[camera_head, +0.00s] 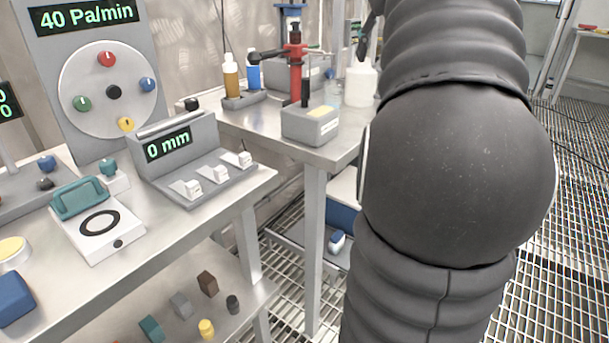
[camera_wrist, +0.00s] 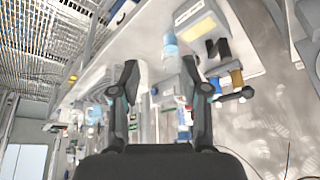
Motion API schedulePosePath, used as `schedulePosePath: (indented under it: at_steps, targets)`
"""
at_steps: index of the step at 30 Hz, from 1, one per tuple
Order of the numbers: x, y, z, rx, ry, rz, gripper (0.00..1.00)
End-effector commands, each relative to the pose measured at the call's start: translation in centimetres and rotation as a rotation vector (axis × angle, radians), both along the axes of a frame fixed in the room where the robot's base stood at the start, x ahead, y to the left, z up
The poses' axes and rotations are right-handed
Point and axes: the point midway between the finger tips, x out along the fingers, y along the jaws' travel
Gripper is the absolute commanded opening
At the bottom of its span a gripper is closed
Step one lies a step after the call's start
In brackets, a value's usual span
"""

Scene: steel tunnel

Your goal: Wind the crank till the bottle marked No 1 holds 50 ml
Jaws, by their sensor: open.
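A red stand with a black crank-like arm and round knob (camera_head: 296,70) stands on the back bench in the head view. A dark arm with a round knob (camera_wrist: 246,93) shows right of my gripper in the wrist view. A white bottle (camera_head: 360,84) stands to the right. No mark No 1 or fill level is readable. My gripper (camera_wrist: 160,78) is open, with nothing visibly held between its fingers. My own arm hides the right of the bench in the head view.
A grey box with a yellow label and black post (camera_head: 310,124) stands at the bench's front edge. A nearer bench holds a dial panel reading 40 Pa/min (camera_head: 107,88) and a 0 mm switch box (camera_head: 190,160). Grating floor (camera_head: 575,240) is open at right.

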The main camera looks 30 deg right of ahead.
Motion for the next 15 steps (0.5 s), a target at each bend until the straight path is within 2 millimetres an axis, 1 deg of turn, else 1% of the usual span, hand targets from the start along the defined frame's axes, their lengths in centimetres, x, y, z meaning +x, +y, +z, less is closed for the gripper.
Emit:
schedulePosePath:
  at_steps: [1, 7, 15]
  targets:
    - [0.1, 0.1, -0.9, 0.004, -0.001, -0.015, 0.46]
    - [0.6, 0.8, -4.1, 0.011, -0.005, -0.063, 0.46]
    - [0.8, 2.9, -8.3, 0.015, -0.005, -0.091, 0.46]
